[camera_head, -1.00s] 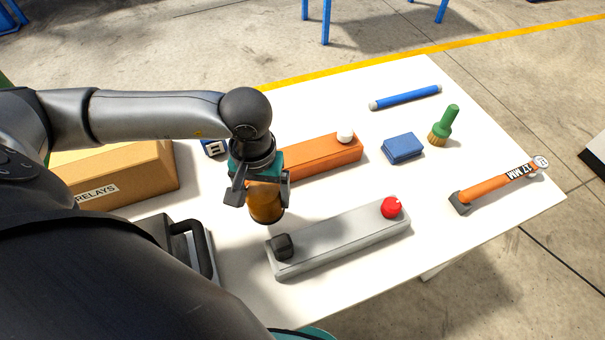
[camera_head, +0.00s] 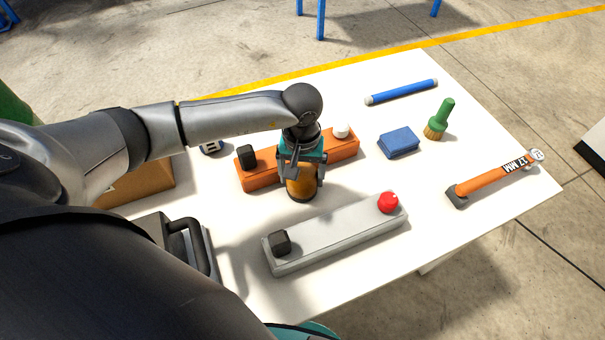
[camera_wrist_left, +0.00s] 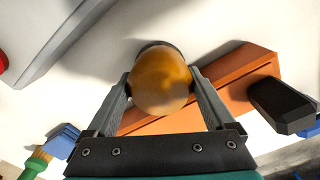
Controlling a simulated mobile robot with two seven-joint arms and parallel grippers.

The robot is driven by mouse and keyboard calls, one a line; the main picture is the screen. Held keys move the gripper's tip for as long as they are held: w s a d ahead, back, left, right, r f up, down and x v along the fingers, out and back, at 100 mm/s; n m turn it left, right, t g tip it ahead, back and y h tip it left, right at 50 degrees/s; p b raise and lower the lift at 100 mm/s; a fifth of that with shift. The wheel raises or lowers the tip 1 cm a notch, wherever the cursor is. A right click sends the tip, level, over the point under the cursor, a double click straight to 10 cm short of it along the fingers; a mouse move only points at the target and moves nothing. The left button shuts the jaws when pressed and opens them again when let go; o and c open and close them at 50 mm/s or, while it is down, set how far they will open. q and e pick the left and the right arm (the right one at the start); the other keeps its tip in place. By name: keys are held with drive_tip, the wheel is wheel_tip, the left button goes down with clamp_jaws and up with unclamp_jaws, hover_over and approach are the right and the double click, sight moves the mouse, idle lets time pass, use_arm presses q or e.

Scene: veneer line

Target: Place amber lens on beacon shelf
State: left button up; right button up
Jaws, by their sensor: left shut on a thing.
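The amber lens (camera_head: 301,187) is a rounded, orange-brown cylinder. My left gripper (camera_head: 301,170) is shut on it, and the lens also shows between the two fingers in the left wrist view (camera_wrist_left: 161,82). In the head view they are in front of the middle of the orange bar (camera_head: 262,177), between it and the grey bar (camera_head: 335,236). The orange bar has a black block and a white knob. The grey bar has a black block (camera_head: 280,243) and a red knob (camera_head: 388,202). I cannot tell which bar is the beacon shelf. My right gripper is not in view.
A cardboard box (camera_head: 140,185) stands at the left. The table's right front is clear.

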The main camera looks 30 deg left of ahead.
use_arm(q)
drive_tip(key=shift+w+f, duration=0.1)
drive_tip(key=shift+f, duration=0.05)
drive_tip(key=shift+f, duration=0.1)
drive_tip(key=o, duration=1.1)
drive_tip(key=shift+o, duration=0.2)
